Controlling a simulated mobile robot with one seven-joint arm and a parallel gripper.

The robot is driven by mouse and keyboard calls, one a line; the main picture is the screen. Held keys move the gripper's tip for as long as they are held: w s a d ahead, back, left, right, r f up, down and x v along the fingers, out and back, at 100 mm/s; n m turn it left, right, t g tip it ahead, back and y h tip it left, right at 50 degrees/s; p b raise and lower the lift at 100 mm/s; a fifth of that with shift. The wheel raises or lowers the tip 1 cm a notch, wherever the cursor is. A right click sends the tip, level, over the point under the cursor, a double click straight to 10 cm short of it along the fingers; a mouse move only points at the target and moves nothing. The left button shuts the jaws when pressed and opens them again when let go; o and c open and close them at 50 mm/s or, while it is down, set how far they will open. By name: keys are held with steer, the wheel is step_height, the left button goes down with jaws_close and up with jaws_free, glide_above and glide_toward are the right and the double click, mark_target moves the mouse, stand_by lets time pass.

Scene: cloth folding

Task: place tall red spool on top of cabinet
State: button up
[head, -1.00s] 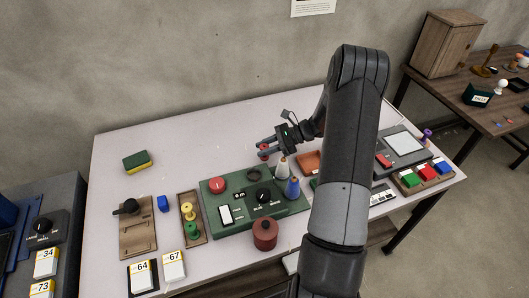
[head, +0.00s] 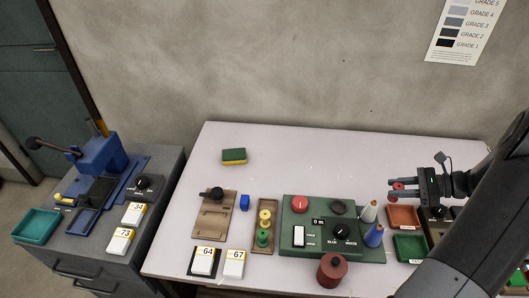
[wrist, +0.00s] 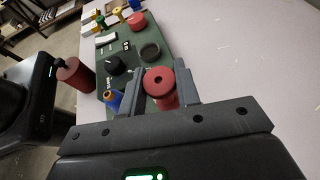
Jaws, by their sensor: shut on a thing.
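My gripper (head: 399,190) is at the right of the head view, above the white table. It is shut on a red spool (wrist: 159,84), which sits between the fingers in the wrist view. In the head view the held spool (head: 397,185) looks small and shows at the fingertips. The wooden cabinet seen earlier at the far right is outside the current views.
A green panel (head: 291,241) with knobs is left of my gripper. A white cone (head: 368,211), a blue cone (head: 374,236) and a dark red canister (head: 332,271) stand by it. Orange (head: 405,218) and green (head: 409,247) trays lie near my gripper.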

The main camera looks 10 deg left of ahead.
steer(key=w+a, duration=0.6)
steer(key=a, duration=0.6)
steer(key=w+a+r, duration=0.1)
steer(key=w+a, duration=0.6)
steer(key=a, duration=0.5)
steer(key=w+a, duration=0.6)
steer(key=a, duration=0.6)
steer(key=a+r, duration=0.2)
steer(key=a, duration=1.5)
glide_above(160, 168)
step_height(160, 168, down, 6)
steer(key=shift+w+d+r, duration=0.1)
steer(key=shift+d+r, duration=0.05)
steer(key=shift+f, duration=2.05)
